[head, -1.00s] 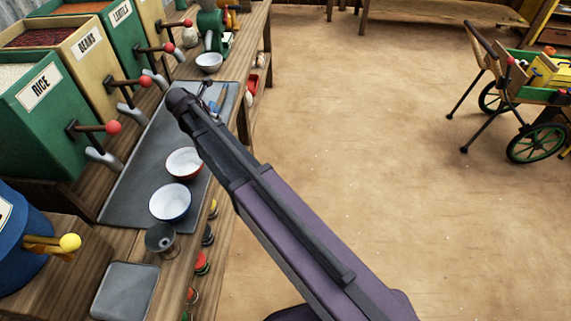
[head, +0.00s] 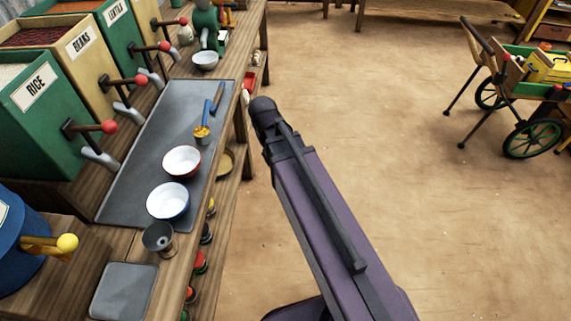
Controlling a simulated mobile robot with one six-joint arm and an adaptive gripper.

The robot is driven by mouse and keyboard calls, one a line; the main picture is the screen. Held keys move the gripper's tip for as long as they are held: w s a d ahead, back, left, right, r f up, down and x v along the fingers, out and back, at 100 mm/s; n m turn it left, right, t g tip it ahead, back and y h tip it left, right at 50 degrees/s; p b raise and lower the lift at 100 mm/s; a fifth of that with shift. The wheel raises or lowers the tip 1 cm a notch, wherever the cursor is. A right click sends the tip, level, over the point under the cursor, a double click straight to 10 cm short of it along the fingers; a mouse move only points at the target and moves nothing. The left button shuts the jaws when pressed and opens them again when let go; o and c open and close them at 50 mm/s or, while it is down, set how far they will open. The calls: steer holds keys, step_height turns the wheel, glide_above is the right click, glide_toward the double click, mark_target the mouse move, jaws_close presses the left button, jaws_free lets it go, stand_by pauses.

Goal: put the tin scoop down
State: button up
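The tin scoop (head: 202,135) lies on the grey mat (head: 150,135) of the counter, near the mat's right edge. Its bowl holds something yellow, and its blue handle (head: 210,109) points away toward the back of the mat. Nothing of mine touches it in this view. My arm reaches up from the lower right, and its dark end is over the floor to the right of the counter, apart from the scoop. My gripper's fingers do not show; they are hidden behind the arm's end.
A red bowl (head: 181,161), a blue-rimmed bowl (head: 168,201) and a grey metal cup (head: 158,238) stand nearer than the scoop. Bins with red-knobbed levers line the left. A white bowl (head: 205,61) stands behind. The floor right of the counter is open up to a cart (head: 530,95).

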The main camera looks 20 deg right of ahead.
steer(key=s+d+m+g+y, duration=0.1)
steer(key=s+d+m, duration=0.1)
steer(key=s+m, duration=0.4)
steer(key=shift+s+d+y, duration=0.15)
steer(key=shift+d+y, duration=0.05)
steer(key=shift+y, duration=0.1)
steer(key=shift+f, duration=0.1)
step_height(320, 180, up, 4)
steer(key=p, duration=0.4)
stand_by(0.5)
